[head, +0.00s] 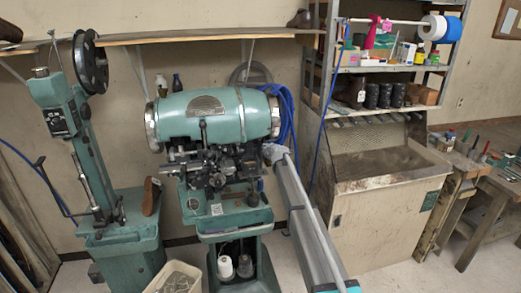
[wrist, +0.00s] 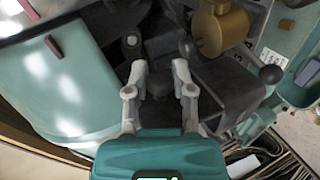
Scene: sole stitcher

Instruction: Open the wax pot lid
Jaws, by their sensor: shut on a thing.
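The green sole stitcher (head: 213,115) stands in the middle of the head view, with its dark mechanism below the drum. My gripper (head: 271,153) is at the right side of that mechanism. In the wrist view, the two pale fingers of my gripper (wrist: 160,70) close around a dark rounded knob (wrist: 160,84). It looks like the handle of the wax pot lid. The fingers and the dark parts around it hide much of the pot, so I cannot tell whether the lid is raised.
A dark block (wrist: 228,88) and a brass-coloured cylinder (wrist: 220,28) are close to the right of my fingers. The green drum (wrist: 65,80) is close on the left. Blue hose (head: 285,105) hangs behind the stitcher. A bench with a basin (head: 385,190) stands to the right.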

